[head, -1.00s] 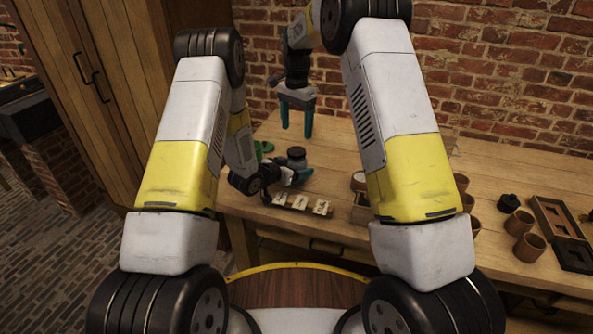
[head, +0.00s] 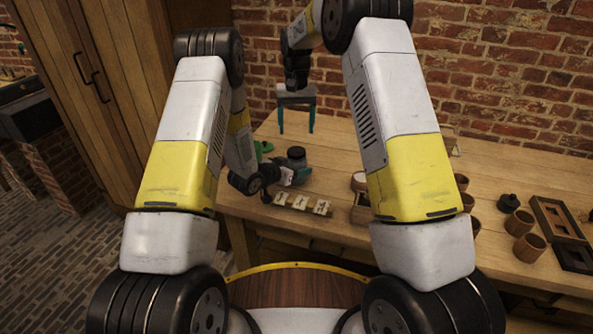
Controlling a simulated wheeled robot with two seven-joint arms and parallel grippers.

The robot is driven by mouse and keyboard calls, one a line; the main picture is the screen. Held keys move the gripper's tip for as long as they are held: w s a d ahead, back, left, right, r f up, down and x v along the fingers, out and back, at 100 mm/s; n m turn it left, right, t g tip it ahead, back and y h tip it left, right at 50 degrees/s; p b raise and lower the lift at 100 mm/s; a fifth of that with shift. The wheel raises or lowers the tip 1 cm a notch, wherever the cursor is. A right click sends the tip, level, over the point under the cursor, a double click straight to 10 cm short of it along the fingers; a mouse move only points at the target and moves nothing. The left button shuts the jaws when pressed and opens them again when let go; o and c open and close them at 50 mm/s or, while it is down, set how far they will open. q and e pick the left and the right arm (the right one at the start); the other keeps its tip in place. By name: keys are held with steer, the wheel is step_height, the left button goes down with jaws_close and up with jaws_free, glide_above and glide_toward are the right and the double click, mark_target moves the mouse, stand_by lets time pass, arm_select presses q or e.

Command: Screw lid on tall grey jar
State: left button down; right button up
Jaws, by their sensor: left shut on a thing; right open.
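A grey jar (head: 297,161) with a dark lid (head: 296,152) on its top stands upright on the bench, left of the middle in the head view. How tightly the lid sits on the jar is too small to tell. My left gripper (head: 296,170) is low at the bench, shut on the jar, with its teal fingers around the jar's body. My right gripper (head: 296,131) is open and empty, pointing down above and behind the jar, clear of the lid.
A green object (head: 263,147) lies left of the jar. A strip with several pale marked cards (head: 300,202) is in front of it. Wooden cups (head: 519,222), a small black object (head: 508,202) and a dark frame (head: 560,219) stand at the right. The brick wall is behind.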

mark_target(297, 151)
steer(key=n, duration=0.4)
steer(key=shift+n, duration=0.3)
steer(key=n, duration=1)
steer(key=shift+n, duration=0.4)
steer(key=n, duration=0.8)
steer(key=shift+n, duration=0.3)
steer(key=n, duration=0.3)
steer(key=shift+n, duration=0.4)
steer(key=n, duration=0.3)
steer(key=shift+n, duration=0.4)
steer(key=shift+f, duration=4)
